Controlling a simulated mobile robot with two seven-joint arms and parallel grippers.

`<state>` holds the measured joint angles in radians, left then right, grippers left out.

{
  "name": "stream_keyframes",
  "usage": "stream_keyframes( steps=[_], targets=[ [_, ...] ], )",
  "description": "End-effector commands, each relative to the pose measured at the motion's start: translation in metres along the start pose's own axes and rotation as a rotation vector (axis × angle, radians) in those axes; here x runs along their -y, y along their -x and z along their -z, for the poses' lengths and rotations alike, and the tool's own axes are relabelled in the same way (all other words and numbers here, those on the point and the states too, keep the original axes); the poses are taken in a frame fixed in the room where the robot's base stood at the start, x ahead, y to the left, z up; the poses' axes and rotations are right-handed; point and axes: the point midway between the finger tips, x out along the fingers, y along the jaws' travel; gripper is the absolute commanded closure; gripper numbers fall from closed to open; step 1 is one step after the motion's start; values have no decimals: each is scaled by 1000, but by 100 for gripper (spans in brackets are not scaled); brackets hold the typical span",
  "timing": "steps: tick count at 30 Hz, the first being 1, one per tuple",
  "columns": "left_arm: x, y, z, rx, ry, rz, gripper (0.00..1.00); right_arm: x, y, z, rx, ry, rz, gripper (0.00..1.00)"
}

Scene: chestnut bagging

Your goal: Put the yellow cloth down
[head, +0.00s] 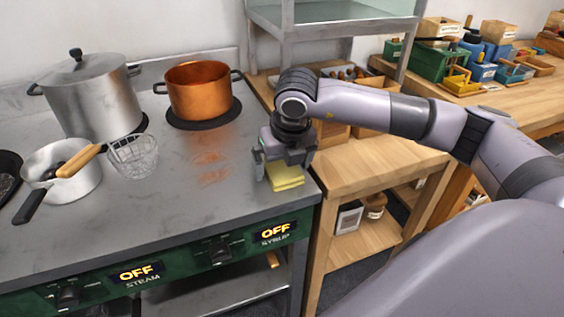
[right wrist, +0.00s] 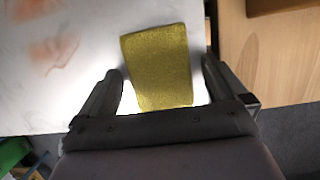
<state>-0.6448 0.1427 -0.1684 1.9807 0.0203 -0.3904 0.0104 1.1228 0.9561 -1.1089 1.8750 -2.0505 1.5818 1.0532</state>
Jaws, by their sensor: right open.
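The yellow cloth (head: 286,177) lies flat on the steel stove top near its right front corner. In the right wrist view the cloth (right wrist: 160,65) lies between the two fingers. My right gripper (head: 280,172) is right above and around the cloth, pointing down. Its fingers (right wrist: 160,85) are open, with a gap visible on the left side of the cloth and a narrower one on the right. My left gripper is not in view.
A copper pot (head: 199,92), a large lidded steel pot (head: 95,100), a small saucepan (head: 62,172) and a wire basket (head: 134,158) stand on the stove top (head: 180,215). Reddish smears (head: 210,170) mark it left of the cloth. A wooden table (head: 370,165) adjoins at right.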

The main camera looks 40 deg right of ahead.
Motion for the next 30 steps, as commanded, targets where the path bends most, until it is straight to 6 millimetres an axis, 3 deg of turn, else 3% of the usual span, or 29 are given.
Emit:
stream_keyframes(
  steps=[15, 21, 30],
  targets=[
    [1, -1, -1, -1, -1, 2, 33, -1, 103, -1, 5, 1, -2, 1],
    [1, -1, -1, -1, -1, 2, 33, 0, 120, -1, 3, 1, -2, 1],
    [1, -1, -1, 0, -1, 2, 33, 0, 121, 0, 1, 1, -1, 1]
  ],
)
